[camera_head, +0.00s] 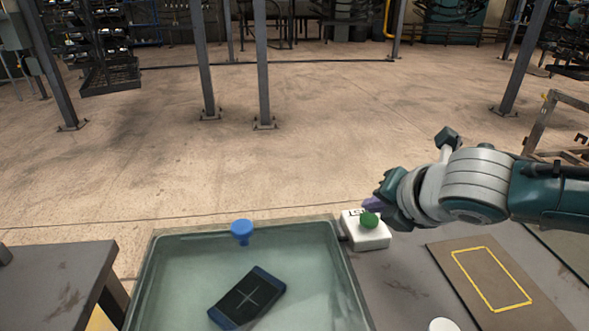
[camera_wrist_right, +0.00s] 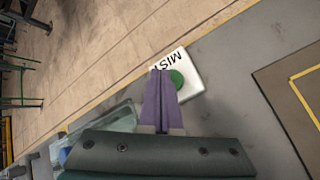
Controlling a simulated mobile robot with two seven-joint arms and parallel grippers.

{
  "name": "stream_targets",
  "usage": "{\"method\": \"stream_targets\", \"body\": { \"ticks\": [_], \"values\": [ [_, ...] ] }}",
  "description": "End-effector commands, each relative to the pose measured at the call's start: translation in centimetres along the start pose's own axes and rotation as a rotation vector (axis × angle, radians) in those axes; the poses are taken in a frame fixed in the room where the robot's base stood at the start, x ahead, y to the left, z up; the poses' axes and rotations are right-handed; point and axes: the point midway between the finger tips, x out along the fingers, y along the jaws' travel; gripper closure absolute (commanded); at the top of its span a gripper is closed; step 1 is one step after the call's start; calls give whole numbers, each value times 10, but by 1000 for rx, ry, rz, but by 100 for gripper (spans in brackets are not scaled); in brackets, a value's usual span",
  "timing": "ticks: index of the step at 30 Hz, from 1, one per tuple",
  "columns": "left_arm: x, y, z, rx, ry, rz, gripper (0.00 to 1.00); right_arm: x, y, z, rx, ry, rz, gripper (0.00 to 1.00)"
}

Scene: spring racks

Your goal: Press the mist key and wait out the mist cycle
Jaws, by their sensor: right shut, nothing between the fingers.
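The mist key is a green round button (camera_head: 369,219) on a small white box (camera_head: 366,238), on the grey bench right of the glass-like tank. In the right wrist view the green button (camera_wrist_right: 177,79) sits on the white box (camera_wrist_right: 190,72) marked "MIST". My right gripper (camera_head: 375,203) is shut and empty, with purple fingers. In the right wrist view its fingertips (camera_wrist_right: 160,72) overlap the box beside the button's left edge. I cannot tell whether they touch it. My left gripper is not in view.
A translucent tank (camera_head: 145,290) holds a dark blue-edged slab (camera_head: 247,298), with a blue knob (camera_head: 242,230) at its far side. A brown board with a yellow outline (camera_head: 470,290) lies on the right. A white disc (camera_head: 443,325) is at the front. A grey table (camera_head: 50,275) stands left.

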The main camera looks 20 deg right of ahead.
Motion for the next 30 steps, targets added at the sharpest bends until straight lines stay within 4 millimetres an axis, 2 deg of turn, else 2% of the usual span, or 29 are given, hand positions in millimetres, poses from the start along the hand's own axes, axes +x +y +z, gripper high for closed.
{"method": "stream_targets", "body": {
  "ticks": [30],
  "values": [
    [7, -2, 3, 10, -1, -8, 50, 9, -6, -6, 0, 0, 1, 100]
  ]
}}
